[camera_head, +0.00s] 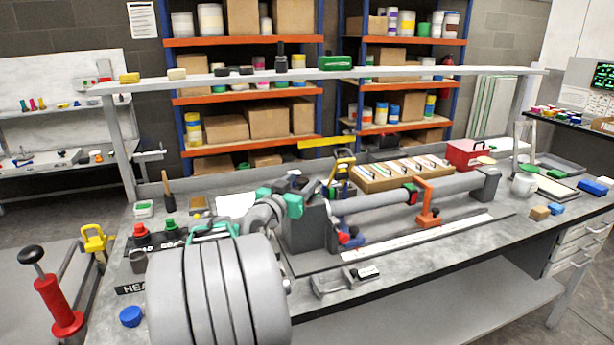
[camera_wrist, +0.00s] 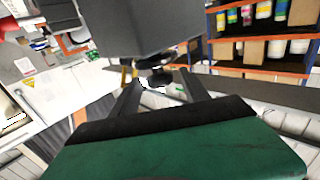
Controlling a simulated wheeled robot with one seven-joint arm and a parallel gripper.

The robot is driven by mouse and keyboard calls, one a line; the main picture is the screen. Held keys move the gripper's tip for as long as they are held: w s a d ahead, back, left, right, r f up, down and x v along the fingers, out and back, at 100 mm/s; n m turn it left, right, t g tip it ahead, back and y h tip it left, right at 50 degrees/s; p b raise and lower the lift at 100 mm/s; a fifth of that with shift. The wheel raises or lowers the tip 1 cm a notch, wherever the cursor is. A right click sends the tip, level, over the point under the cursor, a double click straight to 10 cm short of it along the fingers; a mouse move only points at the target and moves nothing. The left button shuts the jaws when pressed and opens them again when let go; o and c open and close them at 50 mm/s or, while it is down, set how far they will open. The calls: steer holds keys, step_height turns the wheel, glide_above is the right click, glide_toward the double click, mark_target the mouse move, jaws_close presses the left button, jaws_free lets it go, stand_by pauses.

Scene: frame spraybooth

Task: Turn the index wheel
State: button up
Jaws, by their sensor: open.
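A bench fixture has a dark grey upright block (camera_head: 309,229) near the bench middle. A long grey tube (camera_head: 385,196) runs right from it to a grey end support (camera_head: 486,184). Red and blue knobs (camera_head: 350,238) sit at the block's right foot. I cannot clearly pick out the index wheel. In the wrist view, my gripper (camera_wrist: 158,90) has two dark fingers spread apart, with a small dark rounded part (camera_wrist: 156,76) beyond and between them; contact cannot be told. A large dark grey block (camera_wrist: 140,25) fills the top of that view. In the head view, my fingertips are not clear.
An orange stand (camera_head: 428,204) bears the tube. Behind it lies a tan compartment tray (camera_head: 372,182) and a red box (camera_head: 467,154). A small metal clamp (camera_head: 343,281) lies in front. A horizontal rail (camera_head: 400,74) crosses above the bench.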

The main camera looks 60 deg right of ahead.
steer(key=d, duration=0.4)
steer(key=shift+d, duration=0.15)
steer(key=shift+c, duration=0.4)
jaws_close()
